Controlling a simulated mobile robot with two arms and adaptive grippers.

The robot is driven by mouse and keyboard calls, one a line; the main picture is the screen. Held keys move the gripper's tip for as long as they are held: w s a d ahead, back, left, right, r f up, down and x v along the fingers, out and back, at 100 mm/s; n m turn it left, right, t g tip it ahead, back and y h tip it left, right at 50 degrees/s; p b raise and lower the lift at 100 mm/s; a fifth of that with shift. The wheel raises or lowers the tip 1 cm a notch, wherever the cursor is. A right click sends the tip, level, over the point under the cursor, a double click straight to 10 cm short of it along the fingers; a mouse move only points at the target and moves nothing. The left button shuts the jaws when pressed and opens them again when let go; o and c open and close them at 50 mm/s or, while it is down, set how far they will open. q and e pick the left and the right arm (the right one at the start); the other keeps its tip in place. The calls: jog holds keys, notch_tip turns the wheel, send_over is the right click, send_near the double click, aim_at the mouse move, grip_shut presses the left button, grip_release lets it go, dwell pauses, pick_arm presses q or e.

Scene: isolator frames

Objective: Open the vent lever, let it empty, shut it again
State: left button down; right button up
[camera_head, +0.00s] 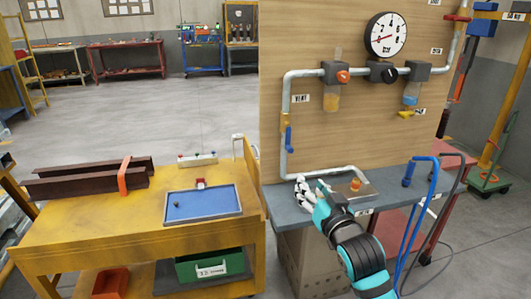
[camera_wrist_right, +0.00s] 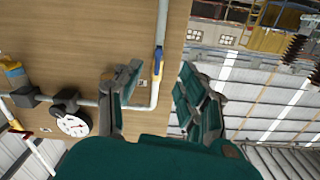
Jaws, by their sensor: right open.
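The vent lever (camera_head: 289,138) is a blue handle on the left vertical pipe, below the VENT label (camera_head: 302,98). It lies nearly along the pipe, below a yellow fitting. In the wrist view the blue lever (camera_wrist_right: 157,60) shows beyond and between my fingers. My right gripper (camera_head: 311,187) is open and empty, low over the grey bench, below the lever and apart from it. Its spread fingers also show in the wrist view (camera_wrist_right: 160,95). The round gauge (camera_head: 386,35) has a red needle; its exact reading is too small to tell. My left gripper is not in view.
The wooden panel (camera_head: 350,125) carries pipes, dark valves and small bowls. A metal plate with an orange knob (camera_head: 355,184) lies on the grey bench (camera_head: 390,181). A yellow cart (camera_head: 130,225) with a blue tray (camera_head: 203,217) stands at left. Blue hoses (camera_head: 425,190) rise at right.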

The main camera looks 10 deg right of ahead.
jog(key=r, duration=0.2)
send_near(292, 152)
jog(key=w, duration=0.5)
jog(key=w+p, duration=0.1)
jog(key=w, duration=0.5)
jog(key=shift+w+a+f, duration=0.15)
jog(key=shift+w+f, duration=0.05)
jog(key=shift+w, duration=0.15)
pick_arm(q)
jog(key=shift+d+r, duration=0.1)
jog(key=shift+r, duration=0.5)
pick_arm(e)
jog(key=shift+c, duration=0.5)
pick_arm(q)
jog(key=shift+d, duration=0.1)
pick_arm(e)
grip_shut()
